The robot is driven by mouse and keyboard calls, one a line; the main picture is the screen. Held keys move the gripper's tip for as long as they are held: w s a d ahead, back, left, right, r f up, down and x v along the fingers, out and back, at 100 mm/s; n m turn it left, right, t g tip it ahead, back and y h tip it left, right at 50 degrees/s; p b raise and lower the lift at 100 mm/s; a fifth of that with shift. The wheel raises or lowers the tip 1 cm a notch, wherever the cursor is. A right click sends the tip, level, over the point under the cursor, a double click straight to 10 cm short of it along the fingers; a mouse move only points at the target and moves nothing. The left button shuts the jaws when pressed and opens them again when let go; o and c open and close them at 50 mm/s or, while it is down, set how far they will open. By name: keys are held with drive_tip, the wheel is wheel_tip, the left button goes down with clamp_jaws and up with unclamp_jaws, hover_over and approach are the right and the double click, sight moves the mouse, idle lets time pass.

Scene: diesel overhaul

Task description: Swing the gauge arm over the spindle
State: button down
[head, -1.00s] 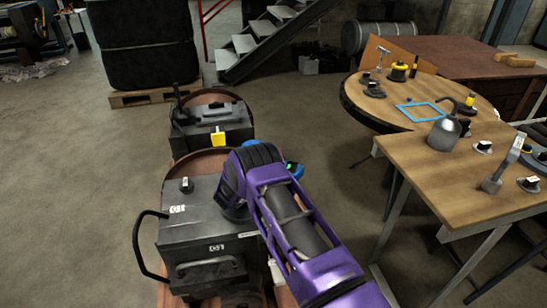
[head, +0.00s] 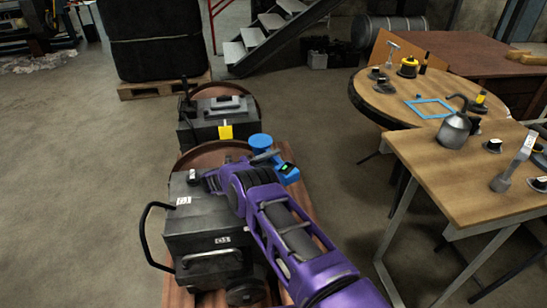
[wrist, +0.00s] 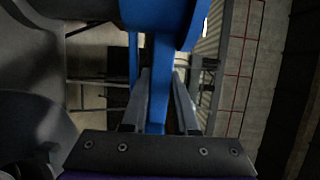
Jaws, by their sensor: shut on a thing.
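A large blue body above the bar fills the top of that view. My wrist hides most of the gripper in the head view. I cannot make out the spindle for certain.
A dark metal box (head: 205,235) with handles stands under and left of my arm. At right are a wooden table (head: 440,165) and a round table (head: 385,110) holding tools. The floor at left is clear.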

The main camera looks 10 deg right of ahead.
drive_tip(key=c, duration=0.7)
unclamp_jaws()
drive_tip(key=v, duration=1.7)
drive_tip(key=shift+s+a, duration=0.15)
drive_tip(key=shift+a, duration=0.05)
